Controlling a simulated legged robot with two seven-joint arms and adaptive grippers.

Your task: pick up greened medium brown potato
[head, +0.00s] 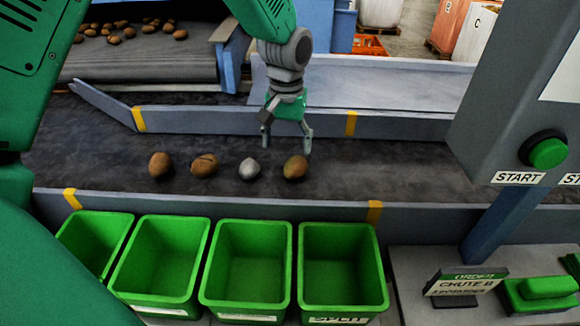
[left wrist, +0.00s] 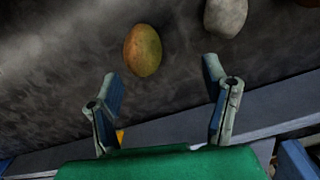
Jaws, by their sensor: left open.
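The greened brown potato (head: 295,167) lies on the dark conveyor belt, at the right end of a short row. It has a green-yellow tinge, which also shows on the potato in the left wrist view (left wrist: 142,50). My left gripper (head: 287,140) is open and empty, above the belt just behind the potato. In the left wrist view, the potato lies beyond the open fingertips (left wrist: 163,75), nearer the left finger and not between them. My right gripper is not in view.
A grey stone-like lump (head: 249,168) lies left of the potato, then two brown potatoes (head: 204,165) (head: 160,164). Low belt walls (head: 240,121) run behind and in front. Green bins (head: 252,230) stand in front. A START button box (head: 547,150) is at right.

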